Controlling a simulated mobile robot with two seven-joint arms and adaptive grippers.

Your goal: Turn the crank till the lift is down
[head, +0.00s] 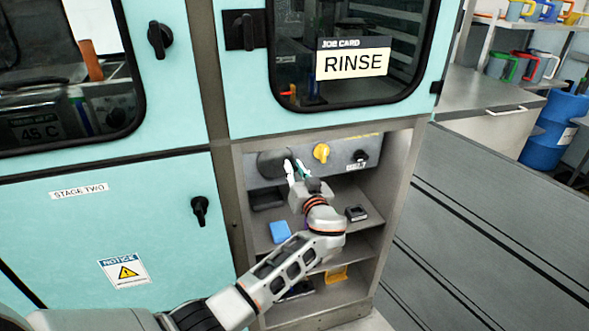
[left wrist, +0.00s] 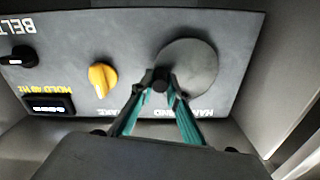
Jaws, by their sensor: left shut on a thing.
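The crank is a round dark grey disc (head: 270,162) on a panel in the open bay below the right-hand window. The disc also shows in the left wrist view (left wrist: 188,70), with a small black knob (left wrist: 160,84) near its rim. My left gripper (head: 296,170) reaches into the bay, and its teal fingers (left wrist: 160,92) are shut on the knob. The panel lettering is upside down in the left wrist view and partly hidden by the fingers. I cannot make out the lift clearly behind the dark window glass. My right gripper is not in view.
A yellow knob (head: 321,152) and a black knob (head: 360,156) sit right of the crank. Shelves below hold a blue block (head: 280,231) and a dark box (head: 356,213). The bay's side walls are close. A card reading RINSE (head: 353,63) is on the window.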

